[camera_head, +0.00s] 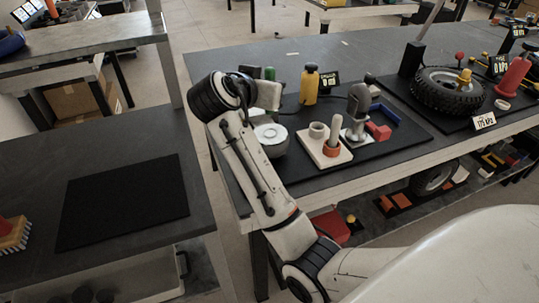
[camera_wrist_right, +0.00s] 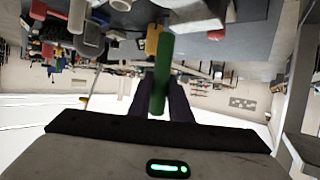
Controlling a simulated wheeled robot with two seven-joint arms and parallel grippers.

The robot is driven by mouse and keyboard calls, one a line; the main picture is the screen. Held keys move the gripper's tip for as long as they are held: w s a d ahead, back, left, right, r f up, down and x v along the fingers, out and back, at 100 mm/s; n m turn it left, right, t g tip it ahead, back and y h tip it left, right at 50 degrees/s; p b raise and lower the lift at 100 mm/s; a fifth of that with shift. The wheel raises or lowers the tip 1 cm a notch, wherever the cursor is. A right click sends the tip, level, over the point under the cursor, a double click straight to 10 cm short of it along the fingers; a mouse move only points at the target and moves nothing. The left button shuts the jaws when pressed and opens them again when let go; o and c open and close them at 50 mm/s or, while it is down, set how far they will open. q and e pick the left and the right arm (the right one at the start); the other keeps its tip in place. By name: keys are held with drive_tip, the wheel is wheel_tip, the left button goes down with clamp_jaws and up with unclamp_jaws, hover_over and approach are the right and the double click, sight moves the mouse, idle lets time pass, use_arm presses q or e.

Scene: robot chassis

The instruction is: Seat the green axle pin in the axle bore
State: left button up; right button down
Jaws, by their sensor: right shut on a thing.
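My right arm reaches up through the head view. Its gripper (camera_wrist_right: 160,95) is shut on the green axle pin (camera_wrist_right: 163,62), which sticks out lengthwise beyond the dark fingers in the right wrist view. In the head view a green cylinder (camera_head: 270,73), seemingly the same pin, shows upright by the white end of that arm. A pale round part (camera_head: 270,138) stands on the bench, partly behind the arm. I cannot tell which part has the axle bore. My left gripper is not in view.
A yellow bottle (camera_head: 309,86), a grey upright fixture (camera_head: 357,112), a red block (camera_head: 379,131) and a blue bracket (camera_head: 384,113) stand close by on the bench. A tyre (camera_head: 447,92) lies further right. A bare black mat (camera_head: 125,200) lies on the left bench.

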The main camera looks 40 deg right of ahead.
sight(270, 113)
wheel_tip(270, 113, down, 6)
drive_tip(key=shift+d+f, duration=0.1)
drive_tip(key=shift+f, duration=0.15)
wheel_tip(270, 113, down, 4)
drive_tip(key=shift+f, duration=0.1)
drive_tip(key=shift+f+b, duration=0.15)
drive_tip(key=shift+b, duration=0.2)
drive_tip(key=c, duration=1.6)
unclamp_jaws()
drive_tip(key=shift+c, duration=0.2)
drive_tip(key=shift+r, duration=0.2)
